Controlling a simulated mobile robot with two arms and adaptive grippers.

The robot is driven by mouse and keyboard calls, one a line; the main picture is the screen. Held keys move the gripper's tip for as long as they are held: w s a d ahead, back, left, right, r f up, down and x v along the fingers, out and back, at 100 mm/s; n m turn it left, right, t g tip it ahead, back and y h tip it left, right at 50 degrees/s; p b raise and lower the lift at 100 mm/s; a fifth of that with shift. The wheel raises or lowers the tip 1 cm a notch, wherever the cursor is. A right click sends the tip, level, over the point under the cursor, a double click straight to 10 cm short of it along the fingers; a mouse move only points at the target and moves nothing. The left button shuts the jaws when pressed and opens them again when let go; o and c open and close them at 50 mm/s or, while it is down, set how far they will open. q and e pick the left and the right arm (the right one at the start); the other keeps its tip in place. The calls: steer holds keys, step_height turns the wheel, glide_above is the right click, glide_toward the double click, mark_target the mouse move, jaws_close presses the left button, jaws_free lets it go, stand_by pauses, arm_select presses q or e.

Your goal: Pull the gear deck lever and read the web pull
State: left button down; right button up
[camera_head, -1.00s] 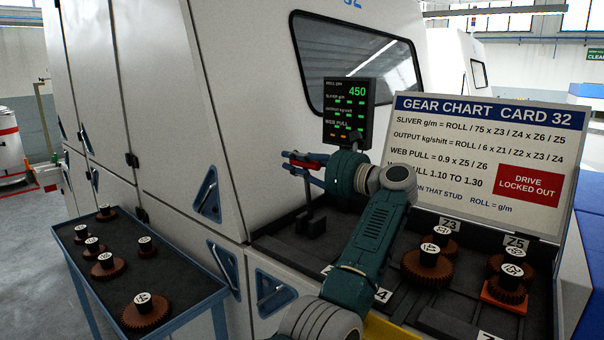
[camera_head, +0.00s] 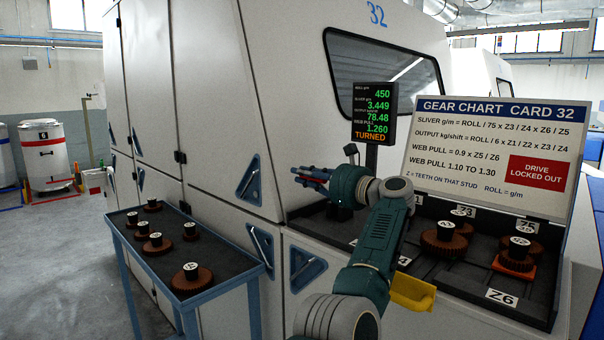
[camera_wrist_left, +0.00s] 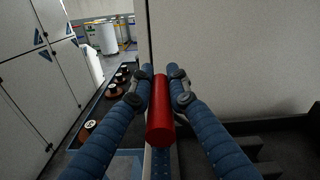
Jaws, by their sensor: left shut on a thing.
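The lever's red grip (camera_wrist_left: 160,112) stands between the blue fingers of my left gripper (camera_wrist_left: 160,88) in the wrist view; the gripper is shut on it. In the head view my left gripper (camera_head: 318,174) is at the left end of the dark gear deck (camera_head: 450,278), and my arm hides part of the deck. The display (camera_head: 375,112) reads ROLL 450, SLIVER 3.449, OUTPUT 78.48 and WEB PULL 1.260, with TURNED in orange. Brown gears (camera_head: 443,240) sit on the deck's studs, one over an orange plate (camera_head: 515,263). My right gripper is not in view.
The gear chart board (camera_head: 488,150) gives WEB PULL 1.10 TO 1.30 and a red DRIVE LOCKED OUT sign (camera_head: 537,174). A blue side table (camera_head: 235,272) holds several gears. A yellow part (camera_head: 412,292) juts out at the deck's front. Open floor lies at left.

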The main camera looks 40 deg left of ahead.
arm_select(q)
steer(key=shift+f, duration=0.25)
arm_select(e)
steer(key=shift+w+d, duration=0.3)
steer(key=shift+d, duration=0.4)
arm_select(q)
steer(key=c, duration=1.6)
jaws_free()
steer(key=shift+c, duration=0.2)
steer(key=shift+d, duration=0.25)
steer(key=s+d, duration=0.1)
steer(key=d, duration=1)
steer(key=shift+d, duration=0.3)
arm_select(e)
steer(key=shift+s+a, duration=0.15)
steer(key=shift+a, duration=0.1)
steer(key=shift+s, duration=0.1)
